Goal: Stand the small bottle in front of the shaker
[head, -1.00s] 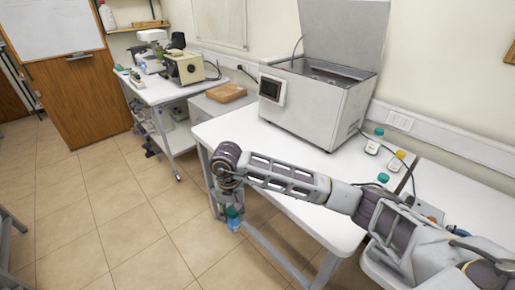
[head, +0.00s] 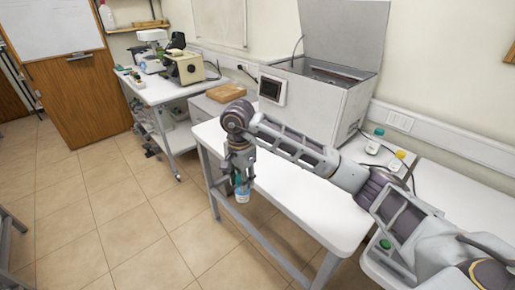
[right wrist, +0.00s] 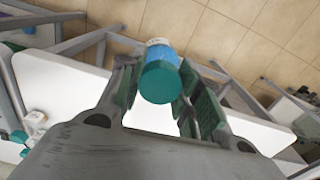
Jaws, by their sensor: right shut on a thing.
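The small bottle (head: 243,195) has a teal cap and a blue and white body. It also shows in the right wrist view (right wrist: 160,75), between the two green-padded fingers. My right gripper (head: 241,178) is shut on it, pointing down, and holds it roughly upright near the left edge of the white table (head: 290,205). The shaker is the large grey box (head: 318,105) with a raised lid and a small screen, standing at the back of that table. My right arm crosses in front of the shaker's lower part. My left gripper is out of view.
Two small bottles, one with a green cap (head: 376,140) and one with a yellow cap (head: 398,162), stand right of the shaker. A wooden block (head: 226,93) lies left of it. The table's front left area is bare. A side bench (head: 170,92) holds instruments.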

